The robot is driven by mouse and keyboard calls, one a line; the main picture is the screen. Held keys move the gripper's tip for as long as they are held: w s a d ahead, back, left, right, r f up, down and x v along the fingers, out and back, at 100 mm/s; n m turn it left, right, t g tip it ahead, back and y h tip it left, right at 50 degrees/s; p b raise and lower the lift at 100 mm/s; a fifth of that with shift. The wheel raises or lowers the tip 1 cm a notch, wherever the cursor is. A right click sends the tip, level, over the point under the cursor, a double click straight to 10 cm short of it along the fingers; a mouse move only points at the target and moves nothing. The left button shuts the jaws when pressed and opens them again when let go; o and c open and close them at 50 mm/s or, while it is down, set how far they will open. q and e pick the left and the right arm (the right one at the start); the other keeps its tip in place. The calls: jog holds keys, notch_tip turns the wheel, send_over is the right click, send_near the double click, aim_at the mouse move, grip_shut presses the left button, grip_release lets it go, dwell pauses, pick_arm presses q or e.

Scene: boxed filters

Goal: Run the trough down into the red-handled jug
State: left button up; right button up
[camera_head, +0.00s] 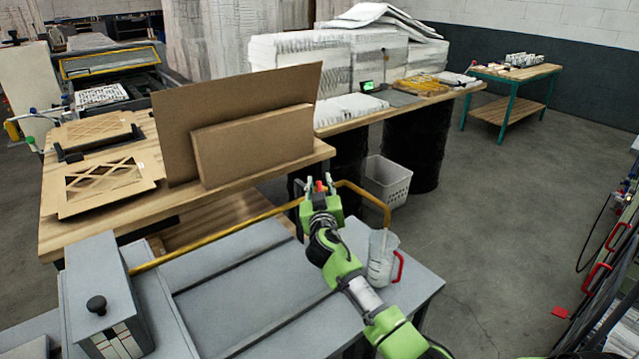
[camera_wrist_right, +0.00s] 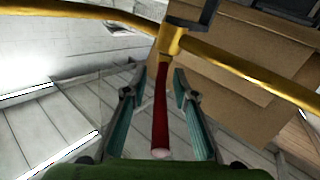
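A clear jug (camera_head: 381,262) with a red handle (camera_head: 398,267) stands upright on the right end of the grey bench. A yellow pipe (camera_head: 225,232) runs along the bench's back and bends down at its right end above the jug. The grey bench has a long recessed bed like a trough (camera_head: 235,295). In the right wrist view, a red lever (camera_wrist_right: 161,105) on the pipe's yellow fitting (camera_wrist_right: 170,42) lies between the open fingers, with gaps on both sides. The jug's inside is unclear. My left gripper is out of view.
A wooden table (camera_head: 80,232) with cardboard panels (camera_head: 255,140) stands behind the bench. A white basket (camera_head: 387,183) is on the floor behind the jug. A grey block with a black knob (camera_head: 97,303) stands at the bench's left. The floor at right is mostly clear.

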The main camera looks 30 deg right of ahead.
jog(key=shift+a+r, duration=0.1)
grip_shut()
pick_arm(q)
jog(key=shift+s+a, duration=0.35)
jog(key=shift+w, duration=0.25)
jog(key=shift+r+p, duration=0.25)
jog(key=shift+p, duration=0.05)
pick_arm(e)
jog(key=shift+s+d+n+t+y, duration=0.1)
jog(key=shift+d+n+t+y, duration=0.15)
jog(key=shift+y, duration=0.25)
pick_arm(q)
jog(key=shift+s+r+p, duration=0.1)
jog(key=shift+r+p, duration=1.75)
pick_arm(e)
jog(key=shift+s+d+n+t+y, duration=0.1)
jog(key=shift+d+n+t+y, duration=0.25)
jog(key=shift+n+y, duration=1)
jog(key=shift+s+d+n+t+y, duration=0.1)
jog(key=shift+d+n+t+y, duration=0.25)
jog(key=shift+n+y, duration=0.95)
jog(key=shift+d+n+t+y, duration=0.35)
jog(key=shift+n+y, duration=0.25)
jog(key=shift+y, duration=1.45)
jog(key=shift+r, duration=0.1)
